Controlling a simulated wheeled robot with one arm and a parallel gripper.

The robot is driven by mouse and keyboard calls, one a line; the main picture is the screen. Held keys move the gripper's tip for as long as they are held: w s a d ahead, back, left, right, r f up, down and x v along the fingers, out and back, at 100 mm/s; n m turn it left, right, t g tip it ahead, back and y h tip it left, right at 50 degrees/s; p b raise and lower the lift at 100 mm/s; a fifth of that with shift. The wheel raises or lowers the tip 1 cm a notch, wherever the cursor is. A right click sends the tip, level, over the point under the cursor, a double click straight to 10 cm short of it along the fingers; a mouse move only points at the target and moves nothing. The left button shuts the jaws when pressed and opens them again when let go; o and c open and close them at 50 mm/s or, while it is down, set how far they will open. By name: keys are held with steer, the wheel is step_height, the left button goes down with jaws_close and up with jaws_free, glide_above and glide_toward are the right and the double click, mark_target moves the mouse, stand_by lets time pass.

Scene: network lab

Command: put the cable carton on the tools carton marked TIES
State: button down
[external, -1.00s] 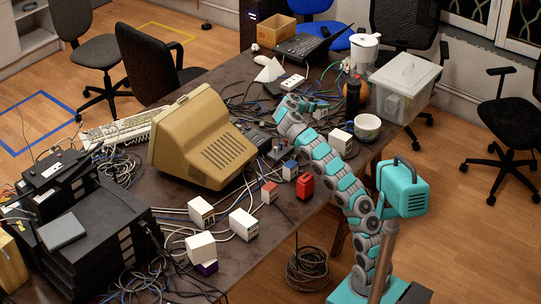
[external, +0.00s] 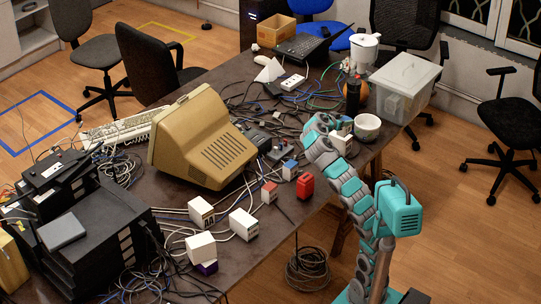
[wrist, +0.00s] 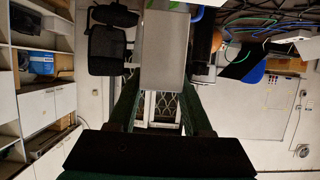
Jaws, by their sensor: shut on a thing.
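My gripper (wrist: 163,85) is shut on a pale grey-white box, which I take to be the cable carton (wrist: 165,40); it fills the space between the dark fingertips in the wrist view. In the external view the gripper (external: 344,123) is at the table's right side, partly hidden by my own wrist. A white carton (external: 341,144) stands on the table just below it, partly covered by the arm. I cannot tell whether the held carton touches it. Other small white cartons (external: 201,210) (external: 243,224) stand nearer the front. The lettering is too small to read, so I cannot tell which says TIES.
A red object (external: 305,186), a blue-topped carton (external: 289,169) and a beige monitor (external: 203,138) are to the left. Loose cables cover much of the table.

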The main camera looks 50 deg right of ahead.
steer(key=s+a+f+b, duration=0.1)
steer(key=s+a+b, duration=0.15)
steer(key=s, duration=0.55)
steer(key=shift+w+d+f+p, duration=0.8)
steer(key=shift+w+d, duration=0.7)
steer(key=shift+w, duration=0.65)
steer(key=shift+w+d+f+p, duration=0.6)
steer(key=shift+w+d+f, duration=0.35)
steer(key=shift+w+d, duration=0.9)
steer(key=shift+w+d+f+p, duration=0.8)
steer(key=shift+w+d, duration=0.3)
steer(key=shift+w, duration=1.4)
steer(key=shift+f+b, duration=0.3)
steer(key=shift+b, duration=0.1)
steer(key=shift+c, duration=1.6)
jaws_free()
steer(key=shift+r, duration=0.2)
steer(key=shift+r+p, duration=0.2)
steer(key=shift+p, duration=0.25)
steer(key=v, duration=1.2)
steer(key=shift+s+f, duration=0.1)
